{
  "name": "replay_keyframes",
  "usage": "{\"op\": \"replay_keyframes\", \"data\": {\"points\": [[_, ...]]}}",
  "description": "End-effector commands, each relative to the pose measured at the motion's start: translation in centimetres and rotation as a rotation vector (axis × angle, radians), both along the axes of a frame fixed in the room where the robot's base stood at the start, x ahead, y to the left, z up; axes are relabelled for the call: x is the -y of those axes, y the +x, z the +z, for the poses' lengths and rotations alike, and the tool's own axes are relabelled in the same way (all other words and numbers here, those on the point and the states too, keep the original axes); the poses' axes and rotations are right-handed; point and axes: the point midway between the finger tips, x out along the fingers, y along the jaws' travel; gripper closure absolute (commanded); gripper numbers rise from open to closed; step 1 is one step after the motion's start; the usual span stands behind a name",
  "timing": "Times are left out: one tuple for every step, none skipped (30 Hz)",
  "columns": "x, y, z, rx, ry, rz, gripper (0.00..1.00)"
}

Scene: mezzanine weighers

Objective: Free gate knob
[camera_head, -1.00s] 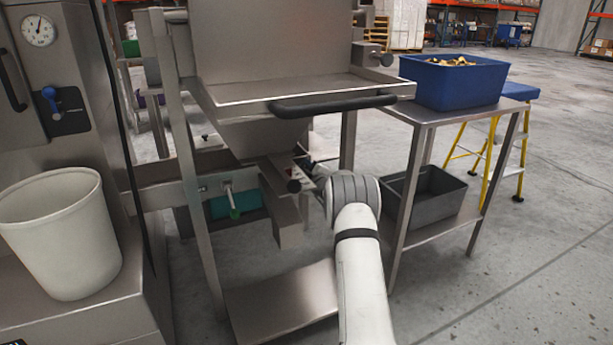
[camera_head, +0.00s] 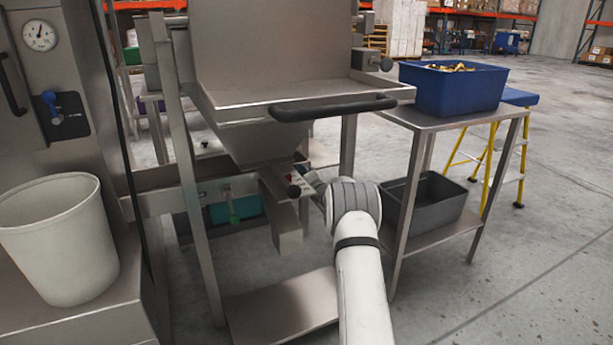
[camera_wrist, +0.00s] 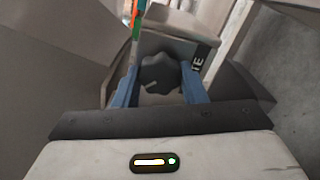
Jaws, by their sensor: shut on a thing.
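The gate knob (camera_wrist: 160,73) is a dark, lobed knob on the grey gate housing (camera_wrist: 180,45), seen in the wrist view. My gripper (camera_wrist: 159,90) has its two blue fingers on either side of the knob and is shut on it. In the head view my gripper (camera_head: 312,184) is at the right side of the gate under the steel hopper (camera_head: 262,140), partly hidden by my wrist. A black round end (camera_head: 293,191) shows at the front of the gate there. The gripped knob cannot be made out in the head view.
A square steel chute (camera_head: 287,228) hangs below the gate. A black bar handle (camera_head: 333,107) juts out above my wrist. A side table (camera_head: 425,121) with a blue tub (camera_head: 455,92) and a grey crate (camera_head: 432,208) stands close on the right. A white bin (camera_head: 60,245) is at left.

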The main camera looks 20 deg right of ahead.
Motion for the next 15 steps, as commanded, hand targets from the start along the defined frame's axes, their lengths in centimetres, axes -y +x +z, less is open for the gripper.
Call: {"op": "replay_keyframes", "data": {"points": [[0.00,-0.10,-0.51,-0.006,-0.034,0.000,0.85],[-0.01,-0.10,-0.53,-0.006,-0.055,0.000,0.85],[-0.01,-0.10,-0.53,-0.005,-0.082,0.000,0.85],[-0.01,-0.10,-0.55,-0.004,-0.101,0.000,0.85],[-0.01,-0.10,-0.56,-0.004,-0.119,0.001,0.85],[-0.02,-0.10,-0.56,-0.003,-0.141,0.001,0.85],[-0.02,-0.10,-0.57,-0.003,-0.157,0.001,0.85],[-0.03,-0.09,-0.57,-0.002,-0.171,0.001,0.85],[-0.03,-0.09,-0.60,-0.001,-0.189,0.001,0.85],[-0.04,-0.09,-0.60,-0.001,-0.200,0.001,0.85],[-0.03,-0.09,-0.61,-0.001,-0.212,0.001,0.85],[-0.04,-0.09,-0.62,-0.001,-0.224,0.002,0.85],[-0.04,-0.09,-0.62,0.000,-0.232,0.002,0.85],[-0.04,-0.09,-0.62,0.000,-0.240,0.002,0.85],[-0.04,-0.09,-0.64,-0.001,-0.248,0.002,0.85]]}}
